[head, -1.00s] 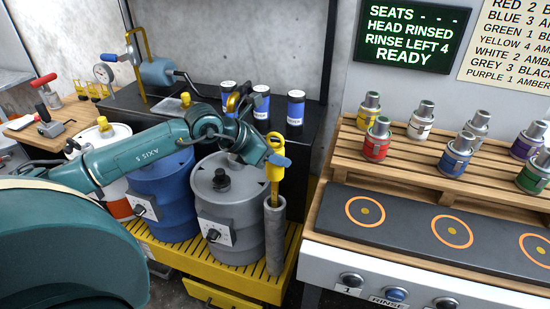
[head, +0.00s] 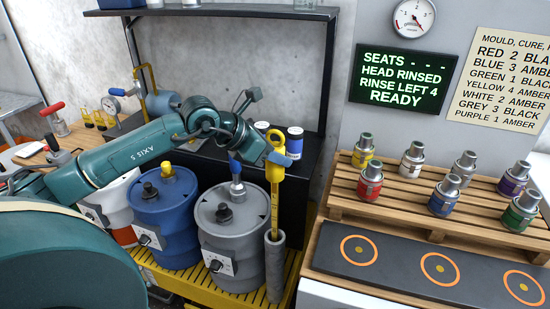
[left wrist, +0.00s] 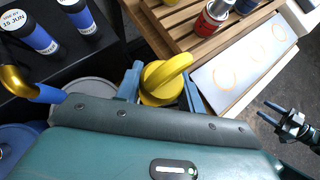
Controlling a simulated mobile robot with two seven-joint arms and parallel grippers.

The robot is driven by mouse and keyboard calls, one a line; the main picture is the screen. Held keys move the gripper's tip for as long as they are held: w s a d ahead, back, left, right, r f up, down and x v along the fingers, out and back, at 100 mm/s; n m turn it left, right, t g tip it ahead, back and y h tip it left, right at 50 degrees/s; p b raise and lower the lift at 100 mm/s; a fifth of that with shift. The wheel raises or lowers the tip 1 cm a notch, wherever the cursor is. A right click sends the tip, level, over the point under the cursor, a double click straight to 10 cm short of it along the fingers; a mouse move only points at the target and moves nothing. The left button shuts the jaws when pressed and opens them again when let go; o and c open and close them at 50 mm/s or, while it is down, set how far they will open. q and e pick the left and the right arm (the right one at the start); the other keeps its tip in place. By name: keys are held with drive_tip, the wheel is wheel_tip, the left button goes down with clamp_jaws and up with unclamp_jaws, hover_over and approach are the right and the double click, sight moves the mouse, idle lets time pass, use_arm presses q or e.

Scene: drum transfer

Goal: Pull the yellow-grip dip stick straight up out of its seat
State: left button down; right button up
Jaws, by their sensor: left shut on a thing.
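The dip stick has a yellow ring-topped grip (head: 276,160) and a thin yellow shaft below it. My left gripper (head: 278,158) is shut on the grip, and its blue fingers also sit on either side of the grip in the left wrist view (left wrist: 162,85). The stick is upright above its seat, a grey tube (head: 275,268) beside the grey drum. Much of the shaft shows above the tube's mouth; its lower end is hidden at or inside the mouth. My right gripper (left wrist: 268,111) shows open and empty at the right of the left wrist view.
The grey drum (head: 245,255) and blue drum (head: 165,225) stand left of the tube on a yellow slatted platform. A wooden rack (head: 400,215) with several coloured canisters stands to the right. A dark shelf frame (head: 325,80) rises behind my left arm.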

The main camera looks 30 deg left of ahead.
use_arm(q)
wheel_tip(320, 180, up, 14)
drive_tip(key=p, duration=0.7)
drive_tip(key=shift+r+p, duration=0.25)
drive_tip(key=shift+p, duration=0.1)
drive_tip(key=shift+r, duration=1.15)
use_arm(e)
drive_tip(key=shift+s+d+r+m+g+h, duration=0.25)
drive_tip(key=shift+d+r+g+h, duration=0.1)
drive_tip(key=shift+d, duration=0.35)
drive_tip(key=shift+s+d+r+m+g+h, duration=0.15)
drive_tip(key=shift+s+d+r+g+h, duration=0.15)
drive_tip(key=shift+d, duration=0.35)
drive_tip(key=shift+w+r, duration=0.1)
